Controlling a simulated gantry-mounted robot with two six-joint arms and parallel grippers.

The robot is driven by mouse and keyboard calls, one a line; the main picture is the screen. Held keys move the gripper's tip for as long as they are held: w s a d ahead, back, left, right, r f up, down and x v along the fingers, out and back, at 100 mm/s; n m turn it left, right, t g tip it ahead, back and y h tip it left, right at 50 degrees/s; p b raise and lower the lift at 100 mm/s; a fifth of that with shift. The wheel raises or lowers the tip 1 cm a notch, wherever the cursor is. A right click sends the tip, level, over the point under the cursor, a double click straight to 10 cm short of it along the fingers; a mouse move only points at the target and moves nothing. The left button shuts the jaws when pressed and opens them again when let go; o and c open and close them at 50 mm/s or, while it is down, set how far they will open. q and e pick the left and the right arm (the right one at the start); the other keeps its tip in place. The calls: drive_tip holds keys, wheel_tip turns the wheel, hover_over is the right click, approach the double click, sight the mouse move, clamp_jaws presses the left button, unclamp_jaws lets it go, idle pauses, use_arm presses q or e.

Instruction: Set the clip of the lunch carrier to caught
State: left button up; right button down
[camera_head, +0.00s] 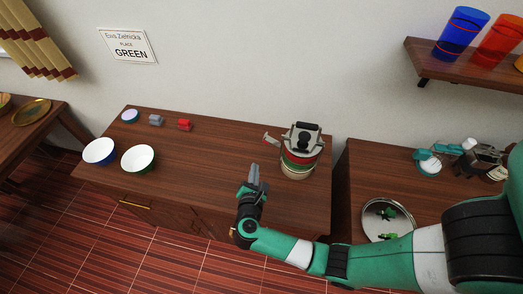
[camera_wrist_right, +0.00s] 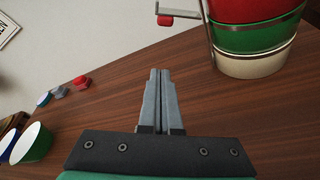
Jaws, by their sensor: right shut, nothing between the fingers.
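The lunch carrier (camera_head: 297,162) stands upright near the right end of the wooden counter. It has a dark handle on top and stacked red, green and cream tiers, which also show at the upper right of the right wrist view (camera_wrist_right: 254,40). Its clip (camera_head: 270,139) sticks out to the left from the upper part. In the right wrist view a metal bar with a red tip (camera_wrist_right: 166,20) juts left from the carrier's frame. My right gripper (camera_head: 255,170) is shut and empty, in front and left of the carrier, apart from it. My left gripper is out of view.
Two bowls (camera_head: 137,159) (camera_head: 99,151), a small round dish (camera_head: 130,116), a grey block (camera_head: 156,120) and a red block (camera_head: 184,125) lie at the counter's left. A round tray (camera_head: 370,221) is on the right counter, across a gap. The middle is clear.

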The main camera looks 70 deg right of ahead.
sight(272, 141)
drive_tip(key=b+x, duration=0.2)
drive_tip(key=x, duration=0.8)
drive_tip(key=shift+d+b, duration=0.15)
drive_tip(key=shift+b, duration=0.15)
drive_tip(key=r, duration=0.1)
drive_tip(key=s+r+p, duration=0.2)
drive_tip(key=shift+r, duration=0.4)
drive_tip(key=shift+w, duration=0.1)
